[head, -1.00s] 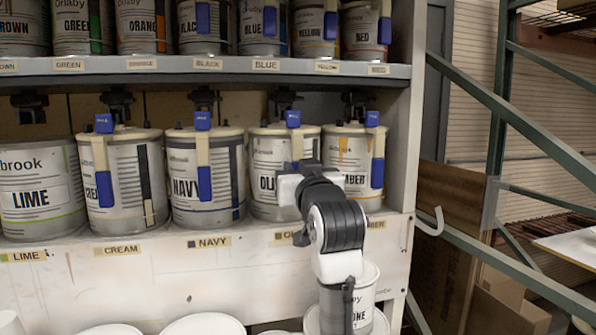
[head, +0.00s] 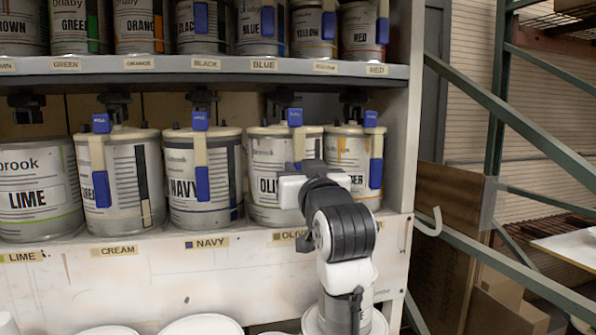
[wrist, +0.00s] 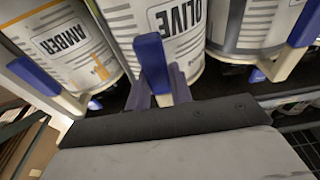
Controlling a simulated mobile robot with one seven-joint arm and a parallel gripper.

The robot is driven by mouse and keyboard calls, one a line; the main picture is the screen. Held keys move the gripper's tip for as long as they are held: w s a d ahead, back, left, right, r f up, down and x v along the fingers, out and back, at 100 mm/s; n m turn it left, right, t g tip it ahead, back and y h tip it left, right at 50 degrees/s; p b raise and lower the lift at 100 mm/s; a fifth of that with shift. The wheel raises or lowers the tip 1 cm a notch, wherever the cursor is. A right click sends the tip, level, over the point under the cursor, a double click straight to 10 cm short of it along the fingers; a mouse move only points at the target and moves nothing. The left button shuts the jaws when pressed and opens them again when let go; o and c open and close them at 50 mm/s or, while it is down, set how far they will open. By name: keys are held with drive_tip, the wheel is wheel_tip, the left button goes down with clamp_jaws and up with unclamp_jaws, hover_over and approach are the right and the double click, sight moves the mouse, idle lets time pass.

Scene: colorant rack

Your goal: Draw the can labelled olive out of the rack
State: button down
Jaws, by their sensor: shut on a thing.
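The olive can (head: 262,170), pale with a cream lid and a dark OLIVE label, stands upright on the lower shelf between the navy and amber cans. It also shows in the wrist view (wrist: 190,52). A cream handle with blue ends (head: 295,118) runs down its front; its blue lower end (wrist: 151,62) shows in the wrist view. My gripper (wrist: 160,92) is shut on this handle, in front of the can. In the head view my wrist hides the handle's lower part and some of the can's right side.
The navy can (head: 178,190) stands close on the left, the amber can (head: 350,155) close on the right, near the rack's upright (head: 403,150). The upper shelf (head: 225,72) runs above the lids. White lids (head: 200,326) show low in front.

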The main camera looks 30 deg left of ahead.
drive_tip(key=r+v, duration=0.3)
drive_tip(key=v, duration=1.4)
drive_tip(key=shift+s+d+p, duration=0.3)
drive_tip(key=shift+s+d, duration=0.05)
drive_tip(key=shift+d, duration=0.15)
idle(1.2)
drive_tip(key=shift+d, duration=0.1)
idle(0.3)
